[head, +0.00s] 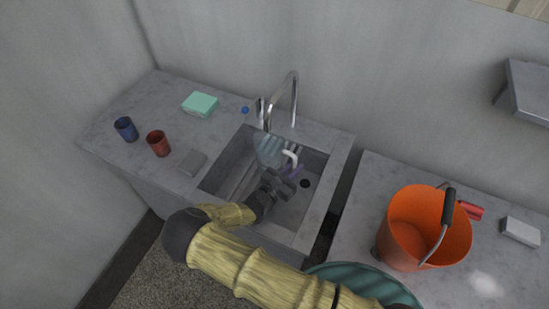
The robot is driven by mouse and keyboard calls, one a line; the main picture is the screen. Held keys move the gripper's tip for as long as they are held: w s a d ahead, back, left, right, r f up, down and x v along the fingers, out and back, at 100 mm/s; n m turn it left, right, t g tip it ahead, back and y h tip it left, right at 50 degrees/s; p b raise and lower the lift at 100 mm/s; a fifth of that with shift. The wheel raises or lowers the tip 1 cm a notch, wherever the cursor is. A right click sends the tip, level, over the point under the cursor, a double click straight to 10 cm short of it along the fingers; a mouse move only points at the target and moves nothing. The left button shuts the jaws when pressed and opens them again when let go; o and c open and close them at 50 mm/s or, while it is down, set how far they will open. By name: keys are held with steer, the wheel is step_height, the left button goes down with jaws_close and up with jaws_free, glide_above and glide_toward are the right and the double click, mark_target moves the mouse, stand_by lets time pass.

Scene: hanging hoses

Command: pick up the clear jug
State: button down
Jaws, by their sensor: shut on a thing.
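The clear jug (268,150) is a see-through, bluish vessel in the sink (230,165), below the faucet, with a white handle-like piece (290,157) to its right. My gripper (288,178) reaches down into the sink from the front, close to the jug's lower right side. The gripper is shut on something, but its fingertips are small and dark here. A small purple patch shows by the fingers. I cannot tell clearly where the fingers touch the jug.
A chrome faucet (294,100) arches over the sink's back edge. On the left counter stand a blue cup (126,129), a red cup (158,144), a grey block (192,163) and a mint-green box (200,105). An orange bucket (400,235) stands on the right counter.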

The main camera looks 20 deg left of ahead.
mark_target(295, 162)
steer(key=shift+r, duration=0.2)
stand_by(0.3)
steer(key=shift+r+b, duration=0.7)
steer(key=shift+r, duration=0.95)
steer(key=b+v, duration=0.4)
steer(key=v, duration=1.4)
